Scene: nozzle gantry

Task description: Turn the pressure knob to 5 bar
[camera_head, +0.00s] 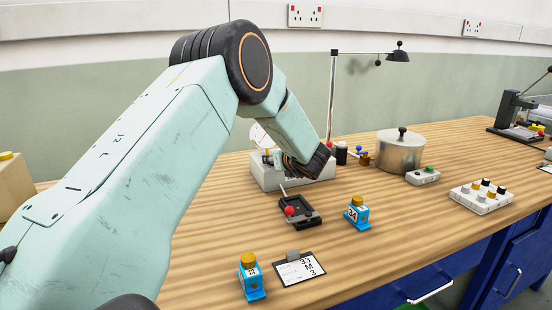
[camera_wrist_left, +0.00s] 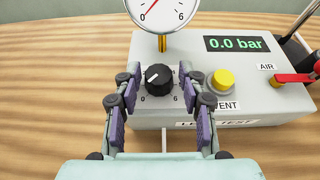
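The black pressure knob (camera_wrist_left: 158,80) is on the grey leak-test box (camera_wrist_left: 150,53) in the left wrist view. Its white pointer line points up and to the left, between the 0 and 6 marks. The display (camera_wrist_left: 236,43) reads 0.0 bar. The dial gauge (camera_wrist_left: 162,10) above is partly cut off by the frame. My left gripper (camera_wrist_left: 160,90) is open, with one finger on each side of the knob and apparently apart from it. In the head view the box (camera_head: 272,178) is partly hidden behind my left arm. My right gripper is not in view.
A yellow VENT button (camera_wrist_left: 222,80) is close to the right finger. A red AIR lever (camera_wrist_left: 296,78) is farther right.

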